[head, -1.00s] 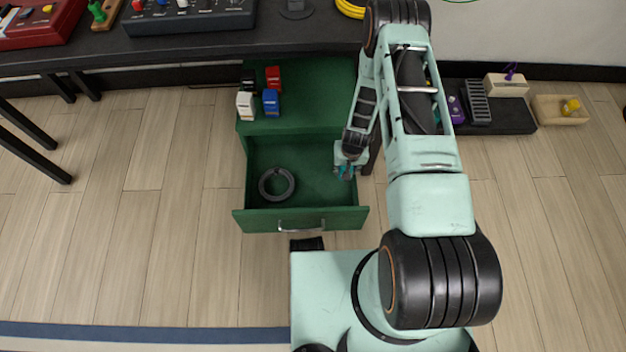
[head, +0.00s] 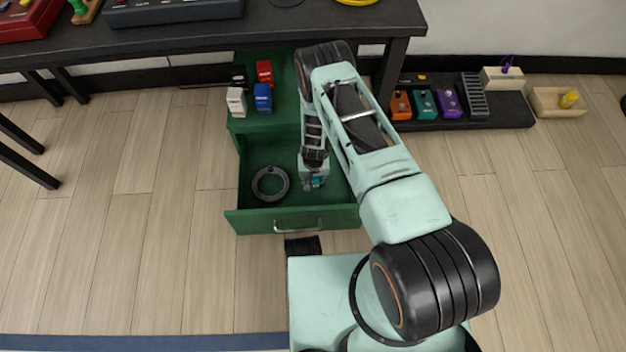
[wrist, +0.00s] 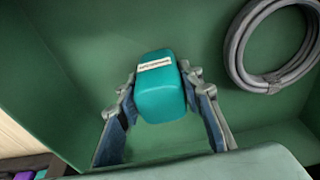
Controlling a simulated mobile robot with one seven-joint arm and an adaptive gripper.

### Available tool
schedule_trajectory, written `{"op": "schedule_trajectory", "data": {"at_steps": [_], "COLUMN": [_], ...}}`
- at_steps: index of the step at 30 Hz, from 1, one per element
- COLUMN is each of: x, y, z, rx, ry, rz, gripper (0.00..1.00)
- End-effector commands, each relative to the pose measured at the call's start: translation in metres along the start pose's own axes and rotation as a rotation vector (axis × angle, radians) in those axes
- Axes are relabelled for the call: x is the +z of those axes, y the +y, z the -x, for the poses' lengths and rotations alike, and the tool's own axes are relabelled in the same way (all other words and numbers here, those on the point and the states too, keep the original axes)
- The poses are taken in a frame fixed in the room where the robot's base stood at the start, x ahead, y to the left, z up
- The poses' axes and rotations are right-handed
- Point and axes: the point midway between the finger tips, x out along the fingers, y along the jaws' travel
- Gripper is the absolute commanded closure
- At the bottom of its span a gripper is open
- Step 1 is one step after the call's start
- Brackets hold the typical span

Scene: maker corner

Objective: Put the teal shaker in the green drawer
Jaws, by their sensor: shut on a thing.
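The teal shaker (wrist: 161,88) is between the two fingers of my gripper (wrist: 160,100) in the wrist view, with a pale label on its side. My gripper is shut on it. In the head view my gripper (head: 314,184) is over the right part of the open green drawer (head: 295,219), with a little teal showing at the fingers. The drawer's green floor and walls surround the shaker in the wrist view. I cannot tell whether the shaker touches the drawer floor.
A grey coiled ring (head: 270,184) lies in the drawer's left part; it also shows in the wrist view (wrist: 272,78). Small boxes, including a blue one (head: 263,97), stand on the green cabinet top behind. A dark table (head: 180,38) overhangs the cabinet. Several pedals sit at the right.

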Motion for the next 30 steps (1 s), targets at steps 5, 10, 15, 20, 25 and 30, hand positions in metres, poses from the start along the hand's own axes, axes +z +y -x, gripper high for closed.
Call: {"op": "schedule_trajectory", "data": {"at_steps": [5, 10, 15, 20, 25, 30], "x": [-0.001, 0.000, 0.000, 0.000, -0.001, -0.002], "y": [-0.001, -0.001, -0.001, 0.000, 0.000, -0.001], "z": [0.001, -0.004, -0.002, -0.002, 0.000, 0.022], "rx": [-0.001, -0.001, -0.001, -0.001, -0.001, -0.001], "ry": [0.001, 0.001, 0.001, 0.001, 0.001, 0.001], "rz": [0.000, 0.001, 0.001, 0.001, 0.000, 0.000], "gripper": [0.92, 0.92, 0.48, 0.48, 0.48, 0.48]}}
